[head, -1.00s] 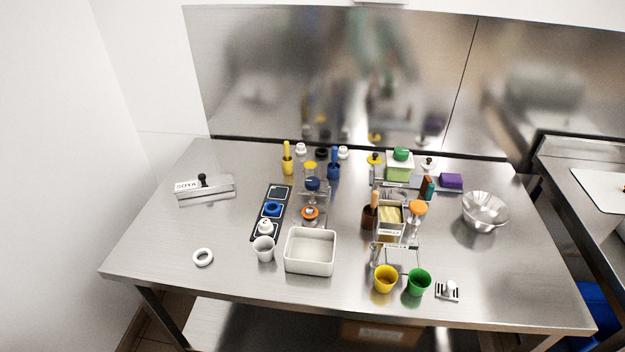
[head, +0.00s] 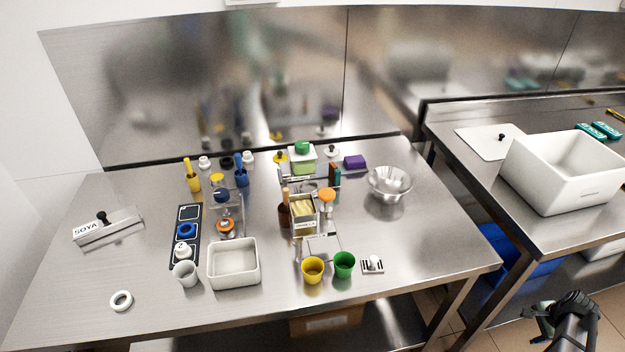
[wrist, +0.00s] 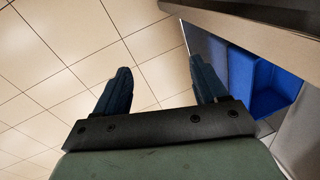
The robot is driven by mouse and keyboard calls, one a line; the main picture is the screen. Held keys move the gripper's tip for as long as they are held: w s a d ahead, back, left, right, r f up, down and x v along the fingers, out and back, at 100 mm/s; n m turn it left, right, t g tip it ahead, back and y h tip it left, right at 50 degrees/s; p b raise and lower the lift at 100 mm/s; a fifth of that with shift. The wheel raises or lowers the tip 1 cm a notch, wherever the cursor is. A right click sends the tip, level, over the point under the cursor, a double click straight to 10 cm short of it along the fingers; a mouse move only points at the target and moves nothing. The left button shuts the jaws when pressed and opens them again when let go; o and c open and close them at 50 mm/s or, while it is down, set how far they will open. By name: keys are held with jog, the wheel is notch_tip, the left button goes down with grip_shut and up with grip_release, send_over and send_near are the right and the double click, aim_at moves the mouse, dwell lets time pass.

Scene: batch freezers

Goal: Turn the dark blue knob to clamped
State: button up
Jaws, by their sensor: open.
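The dark blue knob (head: 222,195) is small in the head view. It sits on a clear fixture near the middle-left of the steel table, between a yellow knob (head: 217,180) behind and an orange knob (head: 225,227) in front. Its marking and turned position are too small to read. My gripper (head: 562,308) is at the lower right of the head view, off the table and far from the knob. In the wrist view my gripper (wrist: 162,82) is open and empty, its two dark fingers apart over the tiled floor.
A dark panel with a bright blue ring (head: 186,230) lies left of the fixture. A white bin (head: 233,264), yellow cup (head: 312,269), green cup (head: 344,264) and metal bowl (head: 389,184) stand nearby. A second table with a white tub (head: 565,170) is right. Blue crates (wrist: 262,88) sit below.

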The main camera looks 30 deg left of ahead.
jog(key=w+d+r+m+t, duration=0.25)
jog(key=w+r, duration=0.25)
jog(key=r, duration=0.4)
jog(key=w+d+r+m+t, duration=0.1)
jog(key=w+d+r+m, duration=0.1)
jog(key=w+d+r, duration=0.45)
jog(key=w+d+r+m+t, duration=0.1)
jog(key=w+r+m+t, duration=0.15)
jog(key=r, duration=0.85)
jog(key=a+r+y, duration=0.1)
jog(key=a+r, duration=1.3)
jog(key=s+a+r+n+g, duration=0.1)
jog(key=s+a+n+g, duration=0.2)
jog(key=a, duration=1.5)
jog(key=s+a+r+n+g+y, duration=0.1)
jog(key=s+a+n, duration=0.25)
jog(key=a, duration=1.45)
jog(key=s+a+r+n+g, duration=0.15)
jog(key=a+n, duration=0.25)
jog(key=a, duration=1.4)
jog(key=n+g+h, duration=0.2)
jog(key=n+h, duration=0.1)
jog(key=n, duration=0.5)
send_over(221, 192)
notch_tip(221, 192, down, 12)
jog(key=shift+f, duration=0.25)
